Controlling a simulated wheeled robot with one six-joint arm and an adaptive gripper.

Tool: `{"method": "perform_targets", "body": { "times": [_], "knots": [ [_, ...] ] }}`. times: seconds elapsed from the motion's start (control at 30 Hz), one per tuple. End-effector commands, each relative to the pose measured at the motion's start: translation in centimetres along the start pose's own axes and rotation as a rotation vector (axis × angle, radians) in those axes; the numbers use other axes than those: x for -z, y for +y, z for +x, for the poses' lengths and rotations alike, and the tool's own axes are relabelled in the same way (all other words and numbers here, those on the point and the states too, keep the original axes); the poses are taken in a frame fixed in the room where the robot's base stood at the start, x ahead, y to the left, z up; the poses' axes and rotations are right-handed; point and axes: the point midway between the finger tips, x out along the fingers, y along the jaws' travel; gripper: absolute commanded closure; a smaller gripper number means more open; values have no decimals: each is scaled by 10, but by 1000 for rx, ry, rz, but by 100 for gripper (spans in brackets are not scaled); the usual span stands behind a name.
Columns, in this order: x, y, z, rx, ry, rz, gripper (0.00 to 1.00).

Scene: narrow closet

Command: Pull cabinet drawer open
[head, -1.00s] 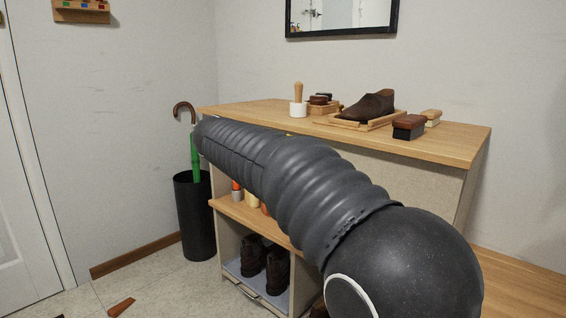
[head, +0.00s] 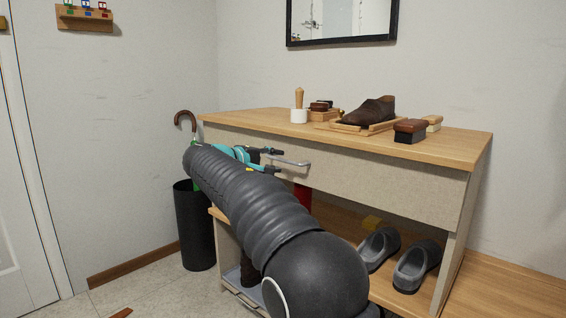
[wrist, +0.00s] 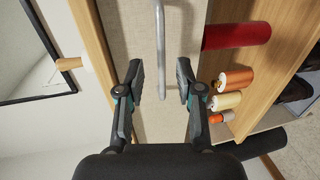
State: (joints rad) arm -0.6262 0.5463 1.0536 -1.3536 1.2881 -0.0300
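The cabinet drawer (head: 390,185) has a pale speckled front under the wooden top and looks closed. Its metal bar handle (head: 292,162) is at the left part of the front. In the wrist view the handle (wrist: 160,45) runs down from the top edge, with its lower end between my fingertips. My gripper (wrist: 161,80) is open, one finger on each side of the bar, with gaps showing; I cannot tell how deep the bar sits between them. In the head view my gripper (head: 272,160) is beside the handle, partly hidden by my arm.
Brushes and a brown shoe (head: 368,111) stand on the cabinet top (head: 450,145). Grey shoes (head: 415,266) are on the shelf below. A red cylinder (wrist: 236,36) and several small bottles are near my right finger. A black umbrella bin (head: 194,230) stands left.

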Motion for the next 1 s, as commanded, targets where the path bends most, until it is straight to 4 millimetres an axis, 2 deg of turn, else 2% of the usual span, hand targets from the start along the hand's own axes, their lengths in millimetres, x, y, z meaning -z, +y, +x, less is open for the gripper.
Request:
{"method": "perform_targets", "body": {
  "times": [0.1,0.3,0.5,0.73,0.77,0.9,1.0],
  "knots": [
    [0,0,22,0,-3,0,64],
    [0,0,46,0,-1,1,64],
    [0,0,55,1,0,0,64],
    [0,0,56,0,0,0,64],
    [0,0,56,0,0,0,67],
    [0,0,55,1,0,0,100],
    [0,0,55,0,1,0,100]
  ]
}}
